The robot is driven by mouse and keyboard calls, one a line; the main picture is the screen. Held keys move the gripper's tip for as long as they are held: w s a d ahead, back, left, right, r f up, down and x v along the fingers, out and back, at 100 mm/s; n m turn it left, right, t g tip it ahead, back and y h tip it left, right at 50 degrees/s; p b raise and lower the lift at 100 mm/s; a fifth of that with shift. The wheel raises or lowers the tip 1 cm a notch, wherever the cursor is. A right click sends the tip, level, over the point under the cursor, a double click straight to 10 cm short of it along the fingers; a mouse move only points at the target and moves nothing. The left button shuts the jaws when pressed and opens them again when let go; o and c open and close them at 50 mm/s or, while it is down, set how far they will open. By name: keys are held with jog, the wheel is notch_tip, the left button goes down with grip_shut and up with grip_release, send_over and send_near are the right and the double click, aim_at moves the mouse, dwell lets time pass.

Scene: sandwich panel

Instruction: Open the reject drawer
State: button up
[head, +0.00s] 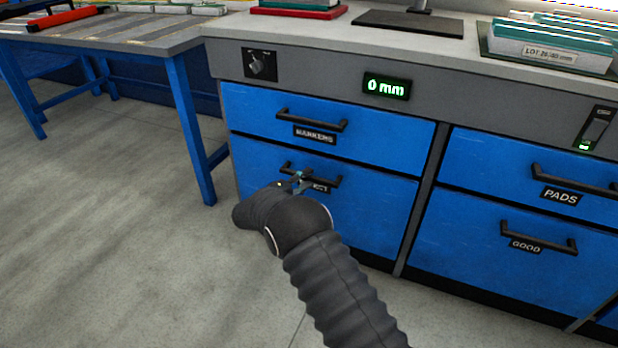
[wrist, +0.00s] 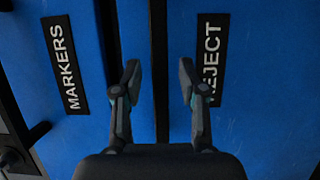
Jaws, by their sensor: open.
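The reject drawer (head: 370,215) is the lower blue drawer of the left column and looks shut. Its black bar handle (head: 328,183) sits above a label partly hidden by my gripper (head: 298,179). In the wrist view the REJECT label (wrist: 208,58) is right of the handle (wrist: 158,40), which runs upright between the two fingers. My gripper (wrist: 159,78) is open, with one finger on each side of the bar. I see no clear contact with it.
The MARKERS drawer (head: 260,105) is directly above, with its own handle (head: 312,120). The PADS drawer (head: 500,160) and GOOD drawer (head: 470,240) are to the right. A blue-legged table (head: 190,120) stands at left. The floor (head: 120,230) in front is clear.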

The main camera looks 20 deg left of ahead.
jog(key=shift+w+d, duration=0.3)
jog(key=shift+w, duration=0.3)
grip_shut()
